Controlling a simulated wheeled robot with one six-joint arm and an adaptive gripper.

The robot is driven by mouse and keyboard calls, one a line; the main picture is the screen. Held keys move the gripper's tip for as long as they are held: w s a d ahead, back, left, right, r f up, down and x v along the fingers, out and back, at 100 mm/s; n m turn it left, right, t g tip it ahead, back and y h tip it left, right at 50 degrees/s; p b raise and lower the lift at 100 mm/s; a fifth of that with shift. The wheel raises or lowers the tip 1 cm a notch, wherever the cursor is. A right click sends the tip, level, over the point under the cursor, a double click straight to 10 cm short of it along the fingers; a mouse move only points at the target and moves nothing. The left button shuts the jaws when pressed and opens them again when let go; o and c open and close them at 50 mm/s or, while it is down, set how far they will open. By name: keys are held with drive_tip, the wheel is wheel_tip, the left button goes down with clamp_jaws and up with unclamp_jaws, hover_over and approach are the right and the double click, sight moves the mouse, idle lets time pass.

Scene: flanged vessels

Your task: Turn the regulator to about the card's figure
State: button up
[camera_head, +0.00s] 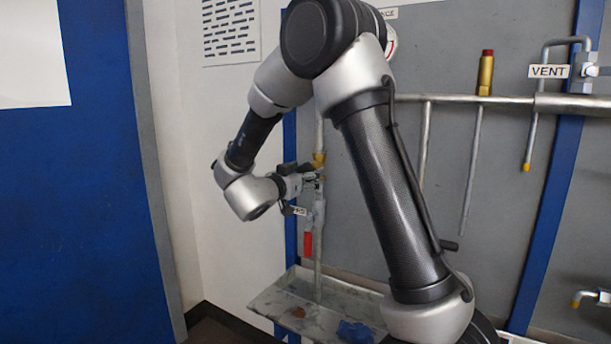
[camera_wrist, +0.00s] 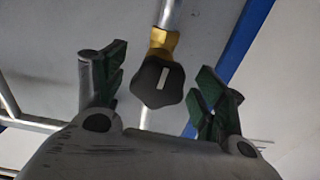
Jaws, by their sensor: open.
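The regulator's black lobed knob (camera_wrist: 157,82), with a pale bar mark on its face, sits under a brass body (camera_wrist: 163,40) in the wrist view. My gripper (camera_wrist: 160,88) is open, its green-padded fingers apart on either side of the knob, with gaps showing. In the head view my gripper (camera_head: 318,180) is at the pipe by a brass fitting (camera_head: 319,159); the knob cannot be made out there. A gauge (camera_head: 391,42) is mostly hidden behind my arm, so its reading cannot be told. No figure on a card is readable.
A red-handled valve (camera_head: 308,243) hangs below my gripper, above a stained tray (camera_head: 270,301). A VENT label (camera_head: 548,71), a brass relief fitting (camera_head: 486,75) and horizontal pipes are at the right. A blue door (camera_head: 75,190) fills the left.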

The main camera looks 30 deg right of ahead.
drive_tip(key=shift+d, duration=0.1)
drive_tip(key=c, duration=1)
drive_tip(key=shift+n, duration=0.6)
drive_tip(key=shift+c, duration=0.2)
drive_tip(key=o, duration=1)
drive_tip(key=shift+o, duration=0.2)
drive_tip(key=v, duration=1.2)
drive_tip(key=shift+f, duration=0.1)
